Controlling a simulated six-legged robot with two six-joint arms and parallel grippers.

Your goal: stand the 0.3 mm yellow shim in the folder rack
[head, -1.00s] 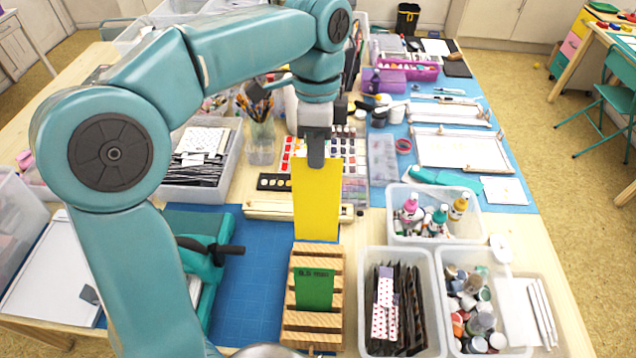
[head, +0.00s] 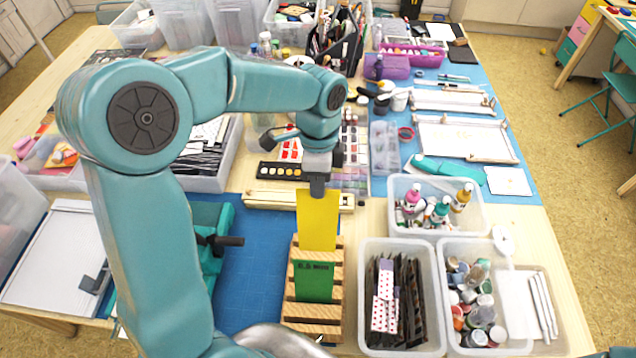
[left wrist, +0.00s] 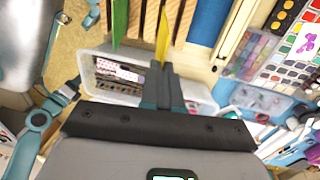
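The yellow shim (head: 318,218) is upright in the head view, with its lower edge among the rear slats of the wooden folder rack (head: 313,311). Its lower end looks hidden behind a slat; I cannot tell how deep it sits. My left gripper (head: 317,188) is shut on the shim's top edge. In the left wrist view the yellow shim (left wrist: 163,38) runs out from the fingertips (left wrist: 162,72), beside the rack (left wrist: 180,14). A green shim (head: 313,282) with dark printing stands in the rack, in front of the yellow one.
A bin of dark sleeves (head: 362,316) and a bin of small jars (head: 442,335) stand close right of the rack. A bin of bottles (head: 400,222) is behind them. A teal tool with a dark handle (head: 232,241) lies left, on the blue mat (head: 262,255).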

